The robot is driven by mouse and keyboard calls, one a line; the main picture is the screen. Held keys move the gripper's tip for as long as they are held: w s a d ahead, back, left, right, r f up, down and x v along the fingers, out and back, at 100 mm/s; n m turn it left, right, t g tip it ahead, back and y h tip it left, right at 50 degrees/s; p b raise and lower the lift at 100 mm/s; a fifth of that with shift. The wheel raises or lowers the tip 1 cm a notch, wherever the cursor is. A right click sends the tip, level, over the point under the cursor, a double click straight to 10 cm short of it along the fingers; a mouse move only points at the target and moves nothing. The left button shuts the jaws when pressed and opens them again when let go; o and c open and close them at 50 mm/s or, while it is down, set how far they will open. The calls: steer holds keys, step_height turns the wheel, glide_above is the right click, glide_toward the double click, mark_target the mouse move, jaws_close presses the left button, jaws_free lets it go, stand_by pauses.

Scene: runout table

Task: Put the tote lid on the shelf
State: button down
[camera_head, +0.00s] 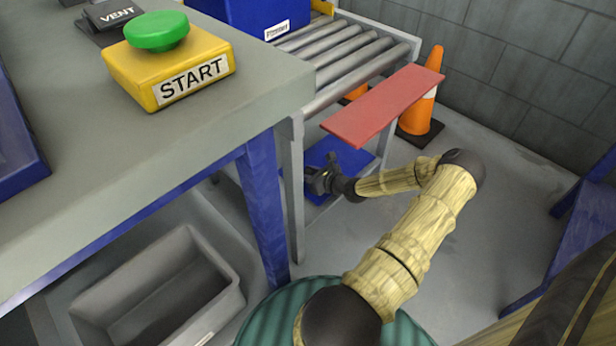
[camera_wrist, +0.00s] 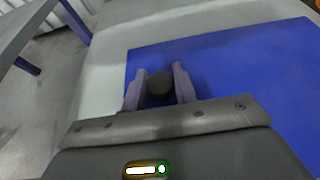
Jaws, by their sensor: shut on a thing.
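The tote lid looks to be the flat blue panel (camera_head: 352,160) low beside the roller table in the head view. It fills much of the wrist view (camera_wrist: 240,70), with a dark round knob (camera_wrist: 160,86) on it. My gripper (camera_head: 322,180) is low at the lid's left side in the head view. In the wrist view my gripper (camera_wrist: 160,90) has its two fingers on either side of the knob, shut on it. I cannot tell whether the lid rests on something. A flat red board (camera_head: 385,105) juts out beside the rollers above the lid; I cannot tell if it is the shelf.
The roller table (camera_head: 345,60) holds a blue bin (camera_head: 250,15). A grey bench (camera_head: 130,130) with a green START button (camera_head: 157,30) stands left. A grey tote (camera_head: 165,285) is below it. Orange cones (camera_head: 425,105) stand by the wall. Floor at right (camera_head: 520,200) is clear.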

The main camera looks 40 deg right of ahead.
steer(key=c, duration=1.1)
jaws_free()
steer(key=shift+s+r, duration=0.1)
steer(key=p+v, duration=0.4)
steer(key=v, duration=0.7)
steer(key=shift+r+p, duration=0.1)
steer(key=shift+p, duration=0.25)
steer(key=shift+s, duration=0.4)
